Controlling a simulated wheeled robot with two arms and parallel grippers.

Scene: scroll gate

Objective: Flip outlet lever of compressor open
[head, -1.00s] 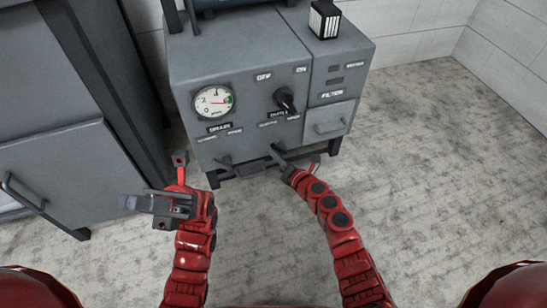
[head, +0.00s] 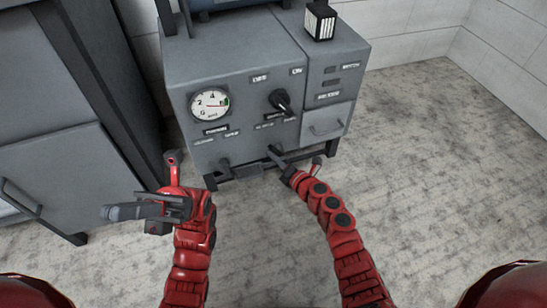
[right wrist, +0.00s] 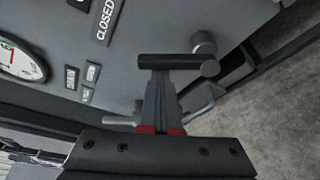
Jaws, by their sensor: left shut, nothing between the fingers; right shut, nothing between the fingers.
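The compressor (head: 232,65) is a grey cabinet with a round gauge (head: 211,104) and a black knob (head: 281,100) on its front. My right gripper (head: 272,150) is shut at the lower front, below the knob. In the right wrist view its fingers (right wrist: 160,100) meet or nearly meet a dark bar (right wrist: 170,62), which looks like the outlet lever's handle beside a grey round pivot (right wrist: 203,42). Contact is not clear. A "CLOSED" label (right wrist: 105,20) is on the panel. My left gripper (head: 122,212) is shut and empty, left of the compressor, pointing left.
A large grey cabinet (head: 50,170) stands at the left. A black and white box (head: 320,20) is on top of the compressor. The floor (head: 430,170) at the right is clear.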

